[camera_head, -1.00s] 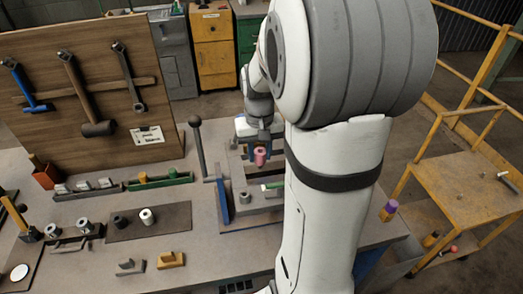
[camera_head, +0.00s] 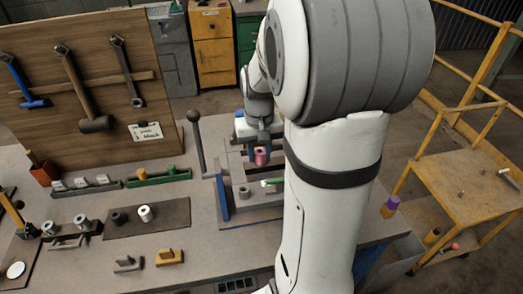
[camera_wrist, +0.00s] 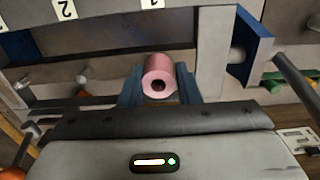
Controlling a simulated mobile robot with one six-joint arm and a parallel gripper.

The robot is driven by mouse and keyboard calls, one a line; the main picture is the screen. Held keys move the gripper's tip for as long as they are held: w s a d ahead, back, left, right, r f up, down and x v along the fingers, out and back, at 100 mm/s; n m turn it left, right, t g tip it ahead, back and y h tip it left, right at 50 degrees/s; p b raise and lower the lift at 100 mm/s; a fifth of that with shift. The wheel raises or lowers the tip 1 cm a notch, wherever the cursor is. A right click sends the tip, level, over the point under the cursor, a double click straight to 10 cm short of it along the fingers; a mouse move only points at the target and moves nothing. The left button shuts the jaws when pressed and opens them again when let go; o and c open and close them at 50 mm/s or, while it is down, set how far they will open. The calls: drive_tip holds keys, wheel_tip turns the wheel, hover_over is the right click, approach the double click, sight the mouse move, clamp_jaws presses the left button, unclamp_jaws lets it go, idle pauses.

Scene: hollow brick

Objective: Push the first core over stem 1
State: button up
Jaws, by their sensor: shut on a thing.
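My gripper (camera_head: 261,152) is shut on a pink hollow core (camera_head: 261,158) and holds it above the metal fixture on the bench. In the wrist view the core (camera_wrist: 159,76) sits between the blue fingers, with its dark bore facing the camera. A white plate marked 1 (camera_wrist: 152,3) shows at the top edge, roughly in line with the core. A plate marked 2 (camera_wrist: 64,9) is to its left. I cannot make out stem 1, nor whether the core touches it.
A lever with a dark knob (camera_head: 194,117) stands left of the fixture. A dark mat (camera_head: 175,216) bears a white core (camera_head: 145,214) and a dark one (camera_head: 119,218). A rack (camera_head: 66,240) with grey cylinders is further left. A tool board (camera_head: 90,60) stands behind.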

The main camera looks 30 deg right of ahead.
drive_tip(key=o, duration=1)
drive_tip(key=shift+o, duration=0.2)
wheel_tip(320, 180, up, 8)
drive_tip(key=shift+f, duration=0.1)
drive_tip(key=shift+s+f, duration=0.1)
idle(0.3)
